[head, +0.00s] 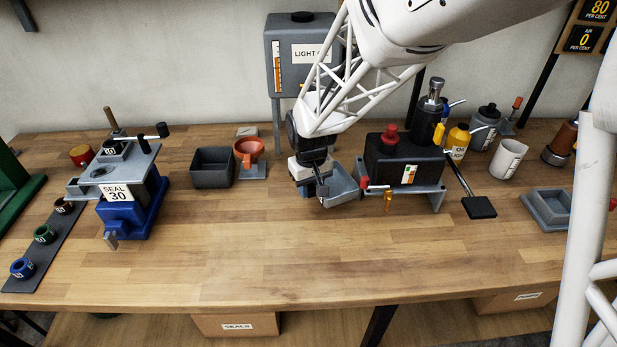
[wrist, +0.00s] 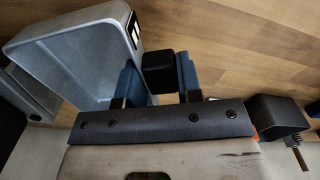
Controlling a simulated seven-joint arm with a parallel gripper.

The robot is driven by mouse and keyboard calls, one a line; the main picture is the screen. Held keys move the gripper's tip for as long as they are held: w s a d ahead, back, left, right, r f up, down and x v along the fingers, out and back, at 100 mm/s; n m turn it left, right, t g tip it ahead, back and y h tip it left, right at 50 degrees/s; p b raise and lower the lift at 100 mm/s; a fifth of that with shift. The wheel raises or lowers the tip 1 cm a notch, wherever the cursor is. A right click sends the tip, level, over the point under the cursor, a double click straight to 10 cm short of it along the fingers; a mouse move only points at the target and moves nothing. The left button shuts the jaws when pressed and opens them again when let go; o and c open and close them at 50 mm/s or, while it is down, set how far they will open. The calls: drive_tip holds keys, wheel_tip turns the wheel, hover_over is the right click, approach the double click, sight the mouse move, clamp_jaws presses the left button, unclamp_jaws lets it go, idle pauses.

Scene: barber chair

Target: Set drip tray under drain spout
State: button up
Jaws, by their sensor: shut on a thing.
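My gripper (head: 322,196) is shut on the black handle block (wrist: 158,70) of a light grey tray (head: 343,184). The tray also shows large at the left of the wrist view (wrist: 72,55), beside the fingers. The tray is just left of the black hydraulic unit (head: 402,165). The brass drain spout (head: 388,203) hangs at the unit's front, to the right of the tray. The tray is not beneath the spout. I cannot tell whether its bottom touches the bench.
A dark bin (head: 211,168) and an orange funnel (head: 249,152) stand left of my gripper. A red-tipped lever (head: 372,186) sticks out between tray and spout. A black pedal (head: 479,207) and a grey tray-like block (head: 545,207) lie right. The front bench is clear.

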sight(310, 206)
drive_tip(key=shift+f, duration=1.75)
drive_tip(key=shift+f, duration=0.1)
drive_tip(key=o, duration=1)
drive_tip(key=shift+o, duration=0.2)
wheel_tip(310, 206, up, 12)
drive_tip(key=shift+r, duration=0.1)
